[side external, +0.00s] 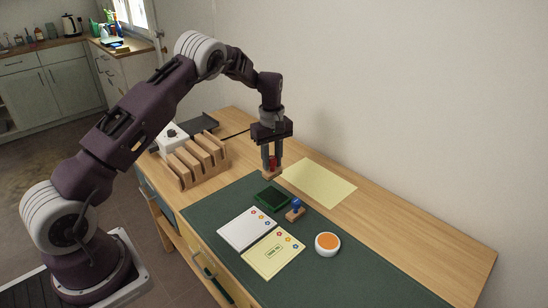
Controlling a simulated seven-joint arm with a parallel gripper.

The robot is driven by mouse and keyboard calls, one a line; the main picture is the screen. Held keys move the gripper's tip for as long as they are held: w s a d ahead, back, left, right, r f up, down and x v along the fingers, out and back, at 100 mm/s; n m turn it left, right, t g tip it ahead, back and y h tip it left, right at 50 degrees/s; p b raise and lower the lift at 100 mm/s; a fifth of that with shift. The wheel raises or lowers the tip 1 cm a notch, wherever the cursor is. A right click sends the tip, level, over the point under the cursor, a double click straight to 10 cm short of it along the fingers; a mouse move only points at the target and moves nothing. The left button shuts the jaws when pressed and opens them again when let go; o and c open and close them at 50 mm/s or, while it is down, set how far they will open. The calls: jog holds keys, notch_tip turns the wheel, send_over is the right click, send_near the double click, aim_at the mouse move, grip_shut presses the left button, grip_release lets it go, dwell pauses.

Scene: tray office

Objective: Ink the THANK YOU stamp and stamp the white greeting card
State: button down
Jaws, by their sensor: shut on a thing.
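My gripper (272,164) is shut on a stamp with a red handle and a wooden base (271,174). It holds the stamp upright in the air, a little behind the ink pad in the picture. The ink pad (271,199) is a dark green open square on the green mat. The white greeting card (243,232) lies in front of the pad, with small coloured flowers at its right edge and no print that I can make out. A second stamp with a blue handle (296,209) stands right of the pad. The lettering on both stamps cannot be read.
A pale yellow card (268,263) with a boxed print lies beside the white card. A white bowl with orange contents (327,244) stands to the right. A yellow sheet (322,181) lies behind, and a slotted wooden rack (196,163) stands left. The mat's right part is clear.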

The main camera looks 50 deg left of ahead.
jog(key=shift+f, duration=3.9)
jog(key=shift+f, duration=0.5)
jog(key=shift+r, duration=3.5)
jog(key=shift+s, duration=0.1)
send_over(247, 226)
jog(key=f, duration=0.1)
jog(key=shift+s+d+f, duration=0.1)
jog(key=shift+f, duration=2.8)
jog(key=shift+f, duration=0.5)
